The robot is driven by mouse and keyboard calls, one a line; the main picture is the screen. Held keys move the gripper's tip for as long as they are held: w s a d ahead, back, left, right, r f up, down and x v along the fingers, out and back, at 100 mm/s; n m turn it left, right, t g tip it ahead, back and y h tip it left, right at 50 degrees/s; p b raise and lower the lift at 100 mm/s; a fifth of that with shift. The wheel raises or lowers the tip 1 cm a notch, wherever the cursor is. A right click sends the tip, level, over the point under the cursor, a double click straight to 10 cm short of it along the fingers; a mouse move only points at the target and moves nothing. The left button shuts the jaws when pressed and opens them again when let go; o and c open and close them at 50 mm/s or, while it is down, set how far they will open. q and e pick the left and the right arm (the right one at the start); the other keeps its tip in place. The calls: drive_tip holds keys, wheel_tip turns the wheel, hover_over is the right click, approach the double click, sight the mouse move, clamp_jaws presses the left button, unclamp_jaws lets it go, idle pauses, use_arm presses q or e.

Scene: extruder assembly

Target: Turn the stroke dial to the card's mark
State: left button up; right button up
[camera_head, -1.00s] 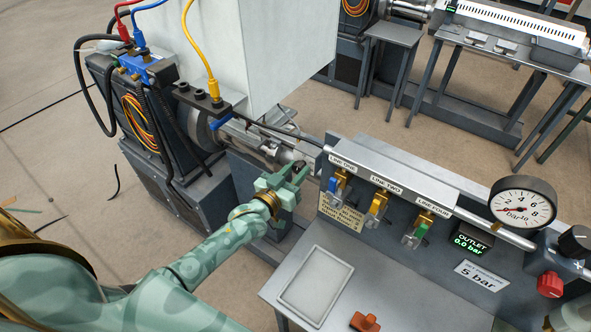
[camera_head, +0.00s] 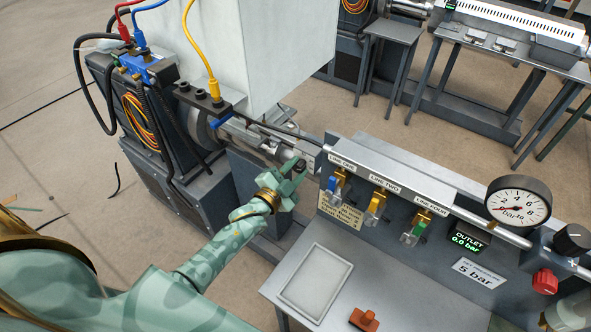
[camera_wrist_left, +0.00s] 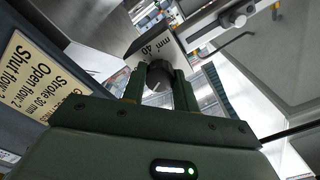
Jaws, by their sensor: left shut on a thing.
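My left gripper (camera_head: 293,168) is at the end of the machine's metal cylinder, beside the panel. In the left wrist view its two fingers (camera_wrist_left: 159,88) are shut on the dark round stroke dial (camera_wrist_left: 158,75), one finger on each side. A pale line shows on the dial's face. A grey plate behind the dial reads "mm" and "40" (camera_wrist_left: 152,48); the rest of its scale is hidden. The cream card (camera_wrist_left: 40,75) reads "Stroke 30 mm" with open and shut flow lines below. It hangs on the panel front (camera_head: 340,211).
The panel carries valves with blue, yellow and green handles (camera_head: 376,205), a pressure gauge (camera_head: 519,202) and a red knob (camera_head: 545,281). A grey tray (camera_head: 316,282) and an orange-red part (camera_head: 364,320) lie on the bench. A cabinet (camera_head: 262,50) rises behind the cylinder.

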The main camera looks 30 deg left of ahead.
use_arm(q)
drive_tip(key=m+b, duration=0.1)
drive_tip(key=m, duration=0.4)
drive_tip(key=shift+f+m, duration=0.15)
drive_tip(key=shift+m, duration=0.15)
drive_tip(key=m+b, duration=0.2)
drive_tip(key=m, duration=0.3)
idle(0.4)
drive_tip(key=o, duration=1)
drive_tip(key=shift+c, duration=0.2)
drive_tip(key=s+a, duration=0.2)
drive_tip(key=s, duration=1.4)
drive_tip(key=shift+s+a, duration=0.1)
